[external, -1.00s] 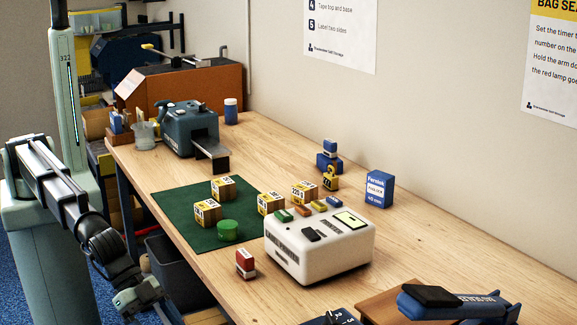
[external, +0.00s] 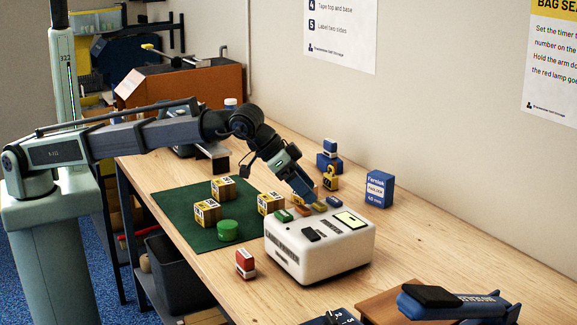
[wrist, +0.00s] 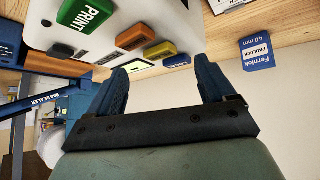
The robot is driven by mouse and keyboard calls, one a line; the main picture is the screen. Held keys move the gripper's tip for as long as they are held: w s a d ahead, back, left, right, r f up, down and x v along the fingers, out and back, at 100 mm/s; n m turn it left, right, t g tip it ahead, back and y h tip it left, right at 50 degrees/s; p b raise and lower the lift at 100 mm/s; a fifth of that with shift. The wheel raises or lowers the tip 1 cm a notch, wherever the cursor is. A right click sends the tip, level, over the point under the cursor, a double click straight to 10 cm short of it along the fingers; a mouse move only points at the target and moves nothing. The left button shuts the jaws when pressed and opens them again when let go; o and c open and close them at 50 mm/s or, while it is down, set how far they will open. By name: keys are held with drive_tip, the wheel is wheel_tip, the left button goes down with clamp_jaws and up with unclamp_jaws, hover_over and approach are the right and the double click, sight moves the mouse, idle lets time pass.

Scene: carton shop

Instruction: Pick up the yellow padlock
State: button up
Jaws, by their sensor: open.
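The yellow padlock (external: 331,180) stands on the wooden bench in the external view, in front of a blue stamp-like item and behind the white machine. It does not show clearly in the wrist view. My gripper (external: 307,192) is open, its blue fingers pointing down just left of the padlock and above the back edge of the white machine. In the wrist view my gripper (wrist: 160,68) has nothing between its fingers.
The white machine (external: 320,252) with coloured buttons stands close in front; its green PRINT button (wrist: 85,15) shows in the wrist view. A blue padlock box (external: 379,190) stands to the right. Several yellow-labelled cubes and a green round item (external: 228,231) sit on the green mat (external: 178,207).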

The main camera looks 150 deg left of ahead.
drive_tip(key=s+a+n+g, duration=0.3)
drive_tip(key=s+a, duration=1)
drive_tip(key=n+g+h, duration=0.1)
drive_tip(key=n+h, duration=0.1)
approach(330, 175)
drive_tip(key=x, duration=1.1)
drive_tip(key=shift+s, duration=0.1)
drive_tip(key=c, duration=1.3)
drive_tip(key=shift+r, duration=0.1)
